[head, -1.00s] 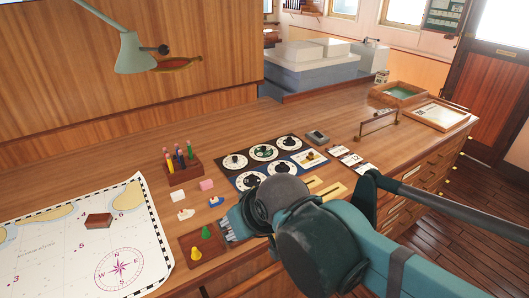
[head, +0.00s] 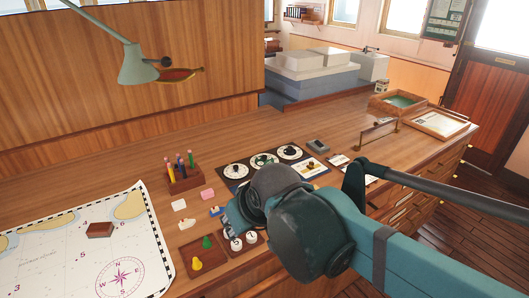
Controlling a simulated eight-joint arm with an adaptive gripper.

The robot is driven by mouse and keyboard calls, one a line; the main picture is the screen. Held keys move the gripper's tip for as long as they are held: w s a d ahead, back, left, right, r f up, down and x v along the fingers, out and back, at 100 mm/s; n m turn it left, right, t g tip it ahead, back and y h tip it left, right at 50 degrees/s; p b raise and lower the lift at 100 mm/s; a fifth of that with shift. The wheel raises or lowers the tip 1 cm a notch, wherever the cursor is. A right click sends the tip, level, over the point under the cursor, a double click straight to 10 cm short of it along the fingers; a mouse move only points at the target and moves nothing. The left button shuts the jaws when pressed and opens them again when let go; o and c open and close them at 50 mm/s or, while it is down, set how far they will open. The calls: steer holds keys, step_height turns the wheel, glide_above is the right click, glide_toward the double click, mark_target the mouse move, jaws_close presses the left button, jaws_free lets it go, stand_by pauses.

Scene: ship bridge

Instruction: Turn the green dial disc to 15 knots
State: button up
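A dark panel (head: 226,184) with several round white dials lies on the desk. The dial with the green disc (head: 264,160) is in the middle of its far row, between two dials with dark knobs, a left one (head: 236,171) and a right one (head: 290,151). The disc's markings are too small to read. My gripper (head: 234,217) is in front of the panel, left of my dark wrist, and apart from the green disc. My wrist hides the panel's near part. The fingers are small and partly hidden, so their opening and any hold are unclear.
A wooden rack of coloured pens (head: 184,176), small blocks and a tray with yellow and green pawns (head: 196,263) stand left of my gripper. Two white discs (head: 244,240) lie close below it. A chart (head: 60,255) covers the left.

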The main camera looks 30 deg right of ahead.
steer(key=w+d+r+n+g+p, duration=0.1)
steer(key=w+d+r+p, duration=0.15)
steer(key=w, duration=0.25)
steer(key=w+d+r+g+p, duration=0.1)
steer(key=w+d+r+p, duration=0.15)
steer(key=w+r, duration=0.2)
steer(key=n+g+p, duration=0.5)
steer(key=p, duration=0.9)
glide_above(264, 156)
steer(key=shift+w+d+f, duration=0.1)
steer(key=shift+f, duration=1.8)
steer(key=shift+d+f, duration=0.1)
steer(key=shift+f, duration=1.75)
steer(key=shift+f, duration=3.9)
steer(key=c, duration=0.9)
